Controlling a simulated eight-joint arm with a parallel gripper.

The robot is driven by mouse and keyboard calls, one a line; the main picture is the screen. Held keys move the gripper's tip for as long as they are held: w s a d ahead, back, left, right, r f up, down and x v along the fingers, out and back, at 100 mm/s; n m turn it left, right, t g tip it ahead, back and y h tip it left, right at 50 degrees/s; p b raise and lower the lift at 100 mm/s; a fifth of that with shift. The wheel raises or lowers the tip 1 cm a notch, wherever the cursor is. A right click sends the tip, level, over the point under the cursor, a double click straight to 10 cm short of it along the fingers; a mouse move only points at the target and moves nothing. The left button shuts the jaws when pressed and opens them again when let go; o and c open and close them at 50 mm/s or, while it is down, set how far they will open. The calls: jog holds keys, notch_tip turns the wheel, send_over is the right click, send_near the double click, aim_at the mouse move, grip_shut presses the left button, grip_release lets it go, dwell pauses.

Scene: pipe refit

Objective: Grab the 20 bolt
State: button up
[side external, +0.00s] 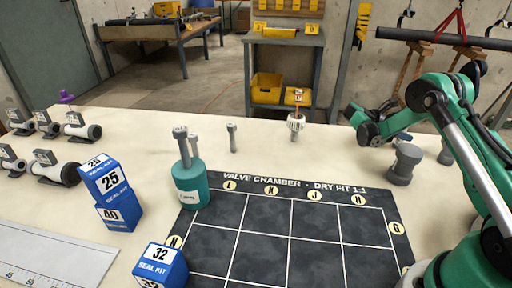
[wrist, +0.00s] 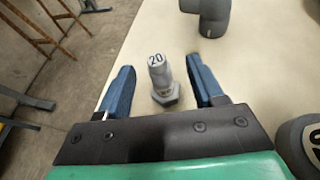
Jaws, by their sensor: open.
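The 20 bolt (wrist: 164,88) is grey, with a white cap marked "20" and a hex head at its lower end. It appears in the wrist view on the pale bench. My gripper (wrist: 158,66) is open, with one blue finger on each side of the bolt and a visible gap to both. The wrist view does not show clearly how far the fingers are above the bench. I cannot pick out the 20 bolt in the side view, where my arm reaches across the bench's far right.
Grey pipe fittings (side external: 403,163) stand near my arm; an elbow (wrist: 209,14) shows ahead in the wrist view. The dark mat (side external: 265,235) is clear.

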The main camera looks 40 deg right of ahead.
jog(key=shift+x, duration=0.85)
grip_shut()
jog(key=shift+r, duration=0.1)
